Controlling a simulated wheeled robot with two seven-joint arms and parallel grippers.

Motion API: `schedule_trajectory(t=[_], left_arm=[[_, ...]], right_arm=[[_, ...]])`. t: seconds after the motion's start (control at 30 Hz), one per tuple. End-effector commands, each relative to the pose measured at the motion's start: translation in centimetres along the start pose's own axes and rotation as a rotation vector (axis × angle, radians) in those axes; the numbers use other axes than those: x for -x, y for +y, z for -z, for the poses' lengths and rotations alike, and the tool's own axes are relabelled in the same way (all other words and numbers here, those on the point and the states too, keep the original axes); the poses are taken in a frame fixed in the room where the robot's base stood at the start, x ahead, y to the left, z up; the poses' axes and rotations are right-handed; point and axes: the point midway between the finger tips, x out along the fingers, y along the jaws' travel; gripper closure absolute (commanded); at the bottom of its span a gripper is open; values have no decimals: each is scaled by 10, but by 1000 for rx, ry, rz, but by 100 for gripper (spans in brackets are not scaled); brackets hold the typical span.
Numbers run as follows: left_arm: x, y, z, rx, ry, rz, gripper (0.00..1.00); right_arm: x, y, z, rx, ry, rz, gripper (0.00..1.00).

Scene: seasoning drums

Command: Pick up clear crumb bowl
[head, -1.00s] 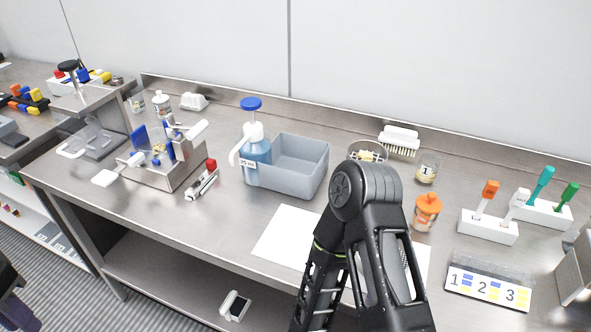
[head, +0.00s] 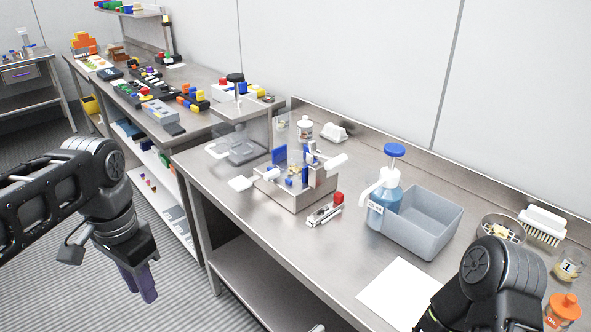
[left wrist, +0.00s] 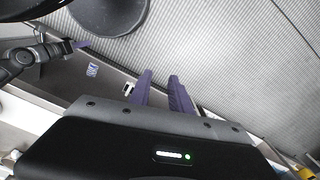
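A clear round bowl (head: 502,228) with pale crumb-like pieces stands on the steel table at the right of the head view, partly hidden behind my right arm. My left gripper (head: 141,290) hangs at the lower left of the head view, over the floor beside the table, far from the bowl. Its purple fingers point down, with a narrow gap and nothing between them. The same fingers show in the left wrist view (left wrist: 161,78), above the striped floor. My right arm covers the lower right of the head view, but its gripper is out of sight.
A grey bin (head: 422,225) and a blue pump bottle (head: 384,200) stand left of the bowl. A white brush (head: 543,222), a cup marked 1 (head: 569,266) and an orange-lidded jar (head: 562,308) are near it. White paper (head: 398,291) lies in front.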

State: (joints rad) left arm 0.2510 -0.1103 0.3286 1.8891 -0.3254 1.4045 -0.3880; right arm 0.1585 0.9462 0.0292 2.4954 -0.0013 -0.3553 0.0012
Motion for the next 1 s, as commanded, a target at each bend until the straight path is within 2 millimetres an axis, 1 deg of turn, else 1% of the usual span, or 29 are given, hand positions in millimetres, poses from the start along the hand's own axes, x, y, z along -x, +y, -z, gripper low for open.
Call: schedule_trajectory(t=[0.43, 0.5, 0.57, 0.67, 0.77, 0.8, 0.87, 0.9, 0.97, 1.0], left_arm=[[-1, 0, 0, 0, 0, -1, 76], [-6, 1, 3, 0, 2, -8, 76], [-17, 2, 10, 1, 8, -21, 76], [-53, 10, 30, 9, 32, -65, 76], [-111, 27, 56, 39, 69, -137, 76], [-140, 38, 66, 63, 84, -173, 76], [-186, 60, 79, 108, 108, -230, 76], [-217, 76, 85, 147, 121, -267, 76], [-263, 104, 87, 218, 136, -318, 76], [-292, 122, 84, 271, 141, -346, 76]], right_arm=[[0, 0, 0, 0, 0, 0, 100], [0, 0, 0, 0, 0, 0, 100], [0, 0, 0, 0, 0, 0, 100], [0, 0, 0, 0, 0, 0, 100], [0, 0, 0, 0, 0, 0, 100], [0, 0, 0, 0, 0, 0, 100], [0, 0, 0, 0, 0, 0, 100], [0, 0, 0, 0, 0, 0, 100], [0, 0, 0, 0, 0, 0, 100], [0, 0, 0, 0, 0, 0, 100]])
